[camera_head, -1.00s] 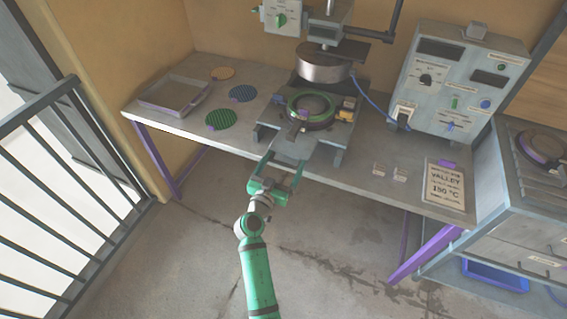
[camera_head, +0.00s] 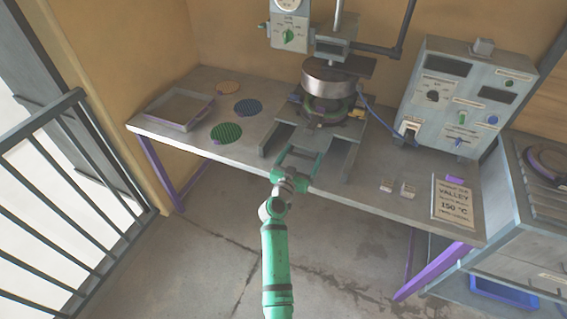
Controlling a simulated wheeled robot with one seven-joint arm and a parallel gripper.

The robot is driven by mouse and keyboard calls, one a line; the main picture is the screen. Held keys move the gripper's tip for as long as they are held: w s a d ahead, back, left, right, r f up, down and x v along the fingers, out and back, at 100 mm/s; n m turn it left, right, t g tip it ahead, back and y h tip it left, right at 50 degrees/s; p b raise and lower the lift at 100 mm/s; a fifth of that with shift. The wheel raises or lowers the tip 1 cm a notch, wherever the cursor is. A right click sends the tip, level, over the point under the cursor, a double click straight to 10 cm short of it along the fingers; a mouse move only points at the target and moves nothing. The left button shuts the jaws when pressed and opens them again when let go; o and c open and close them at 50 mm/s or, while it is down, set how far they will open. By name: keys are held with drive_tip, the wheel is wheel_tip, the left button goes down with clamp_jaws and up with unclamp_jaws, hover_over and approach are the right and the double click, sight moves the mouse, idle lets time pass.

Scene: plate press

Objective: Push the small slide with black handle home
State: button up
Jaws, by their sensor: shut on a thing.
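The small slide, carrying a round dark and green ring (camera_head: 327,110), sits between two grey rails under the press's round metal head (camera_head: 328,80). The head hides the rear of the ring. My green gripper (camera_head: 301,152) is at the front of the slide, between the rails, with its two fingers pointing toward the press. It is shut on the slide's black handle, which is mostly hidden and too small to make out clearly.
A control box (camera_head: 450,95) stands right. A sign (camera_head: 454,203) lies at the front right.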

drive_tip(key=shift+w+a, duration=0.15)
drive_tip(key=shift+w, duration=0.5)
drive_tip(key=shift+w+d+r, duration=0.1)
drive_tip(key=shift+d+r, duration=0.05)
drive_tip(key=shift+d, duration=0.5)
drive_tip(key=o, duration=1.4)
drive_tip(key=shift+c, duration=0.2)
drive_tip(key=shift+s, duration=0.2)
drive_tip(key=v, duration=1.1)
drive_tip(key=shift+a, duration=0.45)
